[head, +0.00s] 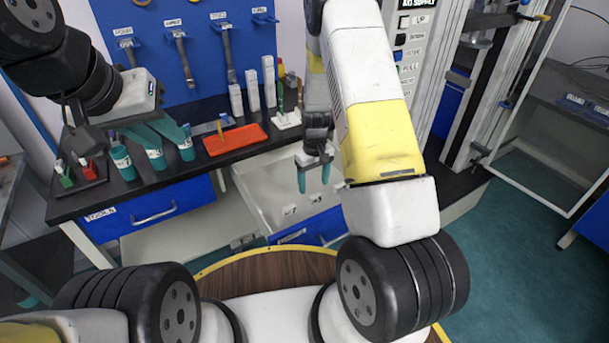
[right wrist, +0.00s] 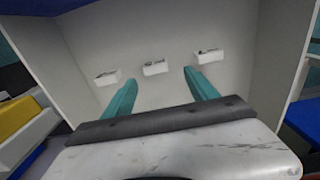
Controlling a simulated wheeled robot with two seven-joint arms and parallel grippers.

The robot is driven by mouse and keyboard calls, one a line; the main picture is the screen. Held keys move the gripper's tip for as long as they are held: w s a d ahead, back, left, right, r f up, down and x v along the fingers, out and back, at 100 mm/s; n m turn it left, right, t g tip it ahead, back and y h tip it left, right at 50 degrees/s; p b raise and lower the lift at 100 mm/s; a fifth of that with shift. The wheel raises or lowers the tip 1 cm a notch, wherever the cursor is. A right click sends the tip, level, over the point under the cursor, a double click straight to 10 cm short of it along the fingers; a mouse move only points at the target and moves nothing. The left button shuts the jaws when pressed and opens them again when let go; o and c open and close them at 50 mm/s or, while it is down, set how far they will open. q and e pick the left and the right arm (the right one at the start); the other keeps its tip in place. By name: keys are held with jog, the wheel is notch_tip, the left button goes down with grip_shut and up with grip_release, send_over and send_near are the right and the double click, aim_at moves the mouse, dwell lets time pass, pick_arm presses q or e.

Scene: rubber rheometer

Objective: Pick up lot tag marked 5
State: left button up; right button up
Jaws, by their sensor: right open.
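Three small white lot tags lie in a row in the open white drawer, and their numbers are too small to read. In the right wrist view they are a left tag (right wrist: 107,78), a middle tag (right wrist: 155,68) and a right tag (right wrist: 208,57). My right gripper (head: 315,178) points down over the drawer (head: 262,187), open and empty; in the right wrist view its teal fingers (right wrist: 160,92) are spread, with the middle tag between them and beyond the tips. My left gripper (head: 170,138) is over the left of the bench, its fingers apart with nothing seen between them.
On the black bench stand teal bottles (head: 122,163), an orange tray (head: 235,139), white upright blocks (head: 253,90) and a small rack (head: 80,175). Tools hang on a blue board (head: 205,60) behind. A tall machine frame (head: 480,100) stands right.

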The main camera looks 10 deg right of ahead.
aim_at(316, 195)
jog(key=f, duration=0.4)
jog(key=d+f, duration=0.1)
jog(key=f, duration=0.1)
jog(key=shift+f, duration=0.2)
jog(key=shift+c, duration=0.2)
jog(key=c, duration=1.4)
